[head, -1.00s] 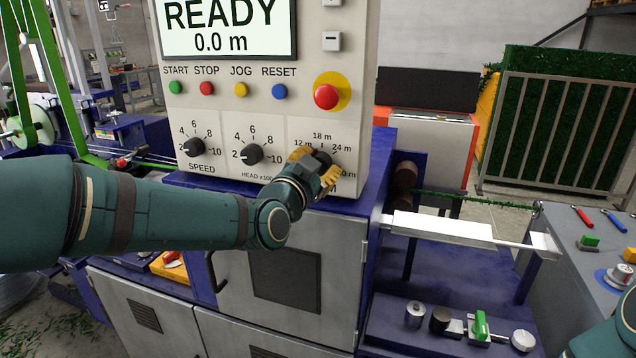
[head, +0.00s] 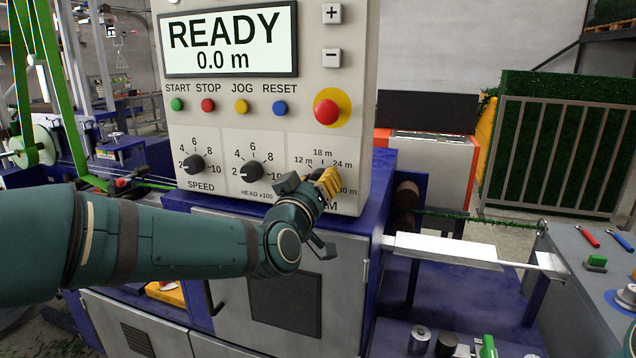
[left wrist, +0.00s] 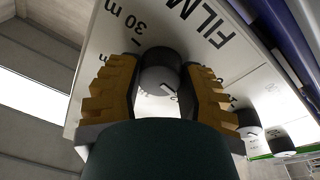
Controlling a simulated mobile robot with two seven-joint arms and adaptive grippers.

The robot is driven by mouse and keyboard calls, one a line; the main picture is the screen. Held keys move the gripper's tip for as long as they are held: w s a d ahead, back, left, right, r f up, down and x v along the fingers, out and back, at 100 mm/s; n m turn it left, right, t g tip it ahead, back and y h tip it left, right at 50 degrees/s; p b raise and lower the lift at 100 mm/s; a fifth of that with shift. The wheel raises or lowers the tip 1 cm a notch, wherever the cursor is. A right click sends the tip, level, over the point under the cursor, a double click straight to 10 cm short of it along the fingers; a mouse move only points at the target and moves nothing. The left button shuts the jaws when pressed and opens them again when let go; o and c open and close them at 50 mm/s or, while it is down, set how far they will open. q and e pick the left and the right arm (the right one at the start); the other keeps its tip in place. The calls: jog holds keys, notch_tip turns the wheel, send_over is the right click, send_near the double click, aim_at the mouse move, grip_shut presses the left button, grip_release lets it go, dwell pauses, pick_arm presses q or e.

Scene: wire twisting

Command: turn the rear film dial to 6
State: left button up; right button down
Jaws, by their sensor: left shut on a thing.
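The film dial (left wrist: 158,72) is a round dark knob on the white panel, next to the printed FILM and 30 m in the left wrist view. My left gripper (left wrist: 162,92) has one yellow finger on each side of the dial and is shut on it. A short white mark shows on the knob's face. In the head view my left gripper (head: 328,182) covers the dial and part of its scale; 12 m, 18 m and 24 m can be read, so the dial's setting cannot be told there. My right gripper is out of view.
The speed dial (head: 193,164) and head dial (head: 251,172) sit left of my gripper on the same panel. Above are several coloured buttons and a red stop button (head: 327,112) on yellow. The screen (head: 230,40) reads READY, 0.0 m. A white trough (head: 445,250) stands out at right.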

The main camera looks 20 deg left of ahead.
pick_arm(q)
jog(key=shift+a+r+n+y, duration=0.15)
jog(key=shift+n+y, duration=0.15)
jog(key=shift+n, duration=1.8)
jog(key=o, duration=1.2)
jog(key=shift+s, duration=0.1)
jog(key=s, duration=0.4)
jog(key=s+f, duration=0.1)
jog(key=s, duration=0.6)
jog(key=shift+s+f, duration=0.35)
jog(key=shift+f, duration=0.1)
